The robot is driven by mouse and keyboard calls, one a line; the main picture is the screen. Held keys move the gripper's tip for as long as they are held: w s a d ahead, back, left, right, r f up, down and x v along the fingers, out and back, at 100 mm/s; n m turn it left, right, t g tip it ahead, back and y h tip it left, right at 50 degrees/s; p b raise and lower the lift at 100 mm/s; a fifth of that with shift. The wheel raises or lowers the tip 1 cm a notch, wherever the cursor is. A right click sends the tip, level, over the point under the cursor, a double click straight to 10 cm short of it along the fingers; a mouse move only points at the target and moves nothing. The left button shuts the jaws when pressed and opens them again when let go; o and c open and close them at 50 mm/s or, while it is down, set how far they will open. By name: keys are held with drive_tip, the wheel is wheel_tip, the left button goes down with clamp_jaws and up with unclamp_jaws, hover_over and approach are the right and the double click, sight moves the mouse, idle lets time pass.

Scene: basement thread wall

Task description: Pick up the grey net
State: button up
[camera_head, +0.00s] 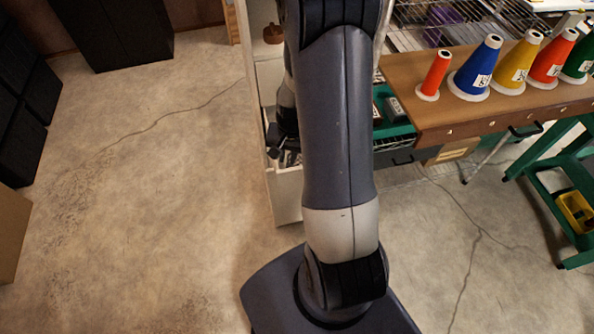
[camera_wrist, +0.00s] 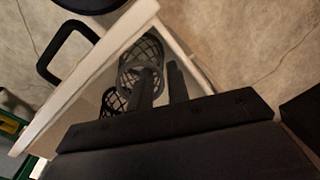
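Dark mesh netting (camera_wrist: 147,48) with a rounded rim shows in the wrist view, inside a pale-walled drawer or bin. More mesh (camera_wrist: 116,101) shows to the left of the fingers. I cannot tell whether these are one net or several, and the colour looks dark grey in the shade. My gripper (camera_wrist: 164,72) has its two dark fingers apart, reaching over the drawer close to the mesh; I see nothing held between them. In the head view my arm hides most of the drawer, and the gripper shows only partly at its left edge.
The pale drawer wall (camera_wrist: 85,78) with a dark handle (camera_wrist: 62,42) borders the mesh. The floor at left is open.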

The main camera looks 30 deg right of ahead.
sight(288, 159)
wheel_tip(288, 159, down, 4)
drive_tip(key=shift+w+b, duration=0.15)
drive_tip(key=shift+b, duration=0.85)
drive_tip(key=shift+r, duration=0.1)
clamp_jaws()
